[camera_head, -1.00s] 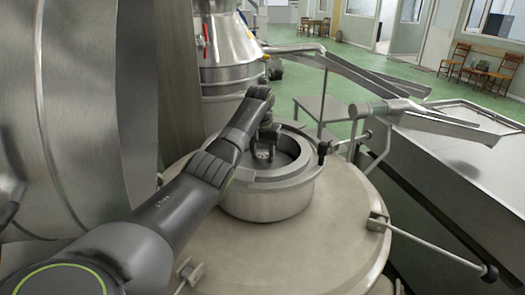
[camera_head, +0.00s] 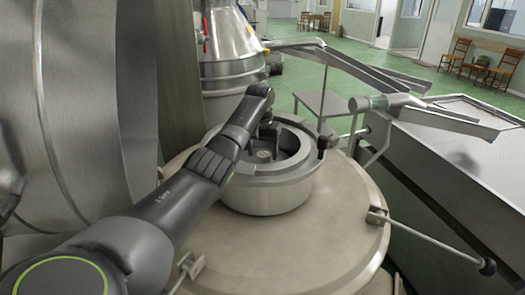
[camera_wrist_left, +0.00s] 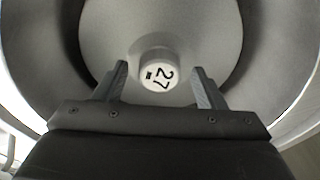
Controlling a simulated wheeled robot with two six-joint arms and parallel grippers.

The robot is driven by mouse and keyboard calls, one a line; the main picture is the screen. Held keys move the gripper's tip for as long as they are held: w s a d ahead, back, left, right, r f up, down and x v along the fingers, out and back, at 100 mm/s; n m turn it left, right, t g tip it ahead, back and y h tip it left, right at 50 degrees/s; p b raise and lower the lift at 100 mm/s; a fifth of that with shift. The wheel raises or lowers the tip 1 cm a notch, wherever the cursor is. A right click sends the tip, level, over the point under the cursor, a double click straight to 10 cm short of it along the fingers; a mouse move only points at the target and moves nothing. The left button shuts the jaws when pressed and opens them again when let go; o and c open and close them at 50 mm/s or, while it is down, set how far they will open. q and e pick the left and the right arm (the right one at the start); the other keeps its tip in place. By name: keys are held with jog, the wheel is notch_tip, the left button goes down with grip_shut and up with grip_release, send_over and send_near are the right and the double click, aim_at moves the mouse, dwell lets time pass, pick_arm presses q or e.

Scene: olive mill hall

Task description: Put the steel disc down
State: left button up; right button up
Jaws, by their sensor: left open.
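The steel disc (camera_wrist_left: 195,30) is a grey round plate with a pale knob marked 27 (camera_wrist_left: 156,75) at its middle. In the head view the knob (camera_head: 262,155) shows inside the round steel collar (camera_head: 268,198) on top of the vessel lid, partly under my arm. My left gripper (camera_wrist_left: 160,82) is open, one finger on each side of the knob and apart from it in the picture. Dark curved areas lie left and right of the knob; I cannot tell if they are shadow or gaps. In the head view my left gripper (camera_head: 264,138) is over the collar. My right gripper is not in view.
A clamp rod (camera_head: 430,240) sticks out at the right. A large steel drum (camera_head: 90,110) stands close at the left. A metal trough (camera_head: 460,160) is at the right.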

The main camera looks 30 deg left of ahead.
aim_at(262, 157)
pick_arm(q)
jog(key=shift+r, duration=0.2)
notch_tip(262, 157, up, 13)
jog(key=s+b, duration=0.1)
jog(key=shift+s, duration=0.2)
jog(key=shift+d+f, duration=0.15)
jog(key=shift+d, duration=0.05)
dwell(0.6)
